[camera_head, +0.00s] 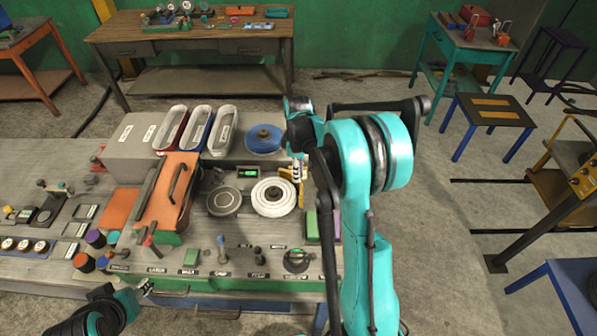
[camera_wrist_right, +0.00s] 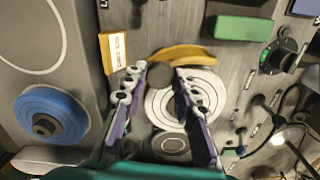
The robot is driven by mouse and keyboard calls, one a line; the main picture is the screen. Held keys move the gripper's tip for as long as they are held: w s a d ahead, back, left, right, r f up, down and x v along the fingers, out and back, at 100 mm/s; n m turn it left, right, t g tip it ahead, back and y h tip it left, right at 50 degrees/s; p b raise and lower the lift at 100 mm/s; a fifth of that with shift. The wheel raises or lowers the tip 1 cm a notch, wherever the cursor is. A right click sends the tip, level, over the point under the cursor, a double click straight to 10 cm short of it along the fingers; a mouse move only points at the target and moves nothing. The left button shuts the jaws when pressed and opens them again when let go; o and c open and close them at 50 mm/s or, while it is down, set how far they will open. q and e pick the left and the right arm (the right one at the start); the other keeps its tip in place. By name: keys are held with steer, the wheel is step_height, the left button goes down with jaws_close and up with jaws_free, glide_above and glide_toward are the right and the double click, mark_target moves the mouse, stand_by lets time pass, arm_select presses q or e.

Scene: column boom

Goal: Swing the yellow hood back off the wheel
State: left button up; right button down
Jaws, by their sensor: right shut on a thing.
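The yellow hood (camera_wrist_right: 185,54) is a curved band along one edge of the white ringed wheel (camera_wrist_right: 205,88) in the right wrist view. In the head view the wheel (camera_head: 273,197) lies on the grey console, with a narrow strip of the hood (camera_head: 301,193) at its right side. My right gripper (camera_wrist_right: 160,76) has its fingers closed around a dark round knob (camera_wrist_right: 160,74) beside the hood. In the head view my right gripper (camera_head: 297,168) is small and partly hidden by its arm. My left gripper (camera_head: 146,287) is low at the left, too small to read.
A blue wheel (camera_head: 264,138) sits behind the white one, and a grey disc (camera_head: 224,201) lies to its left. A green block (camera_head: 312,225) stands at the right. An orange box with a handle (camera_head: 166,200) stands further left. Several knobs and levers line the front.

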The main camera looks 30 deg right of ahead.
steer(key=w+n+b, duration=0.1)
steer(key=w+n, duration=0.1)
steer(key=shift+w+a+n, duration=0.1)
steer(key=shift+w+n, duration=0.05)
steer(key=shift+n, duration=0.25)
steer(key=w+n, duration=0.1)
steer(key=w+n+b, duration=0.1)
steer(key=shift+a+n, duration=0.4)
steer(key=shift+w+a+n, duration=0.55)
steer(key=shift+w+n, duration=0.25)
steer(key=shift+n, duration=0.4)
steer(key=shift+w+a+n+b, duration=0.4)
steer(key=shift+w+a+n, duration=0.3)
steer(key=shift+n, duration=0.5)
steer(key=c, duration=1.2)
jaws_free()
steer(key=shift+r, duration=0.15)
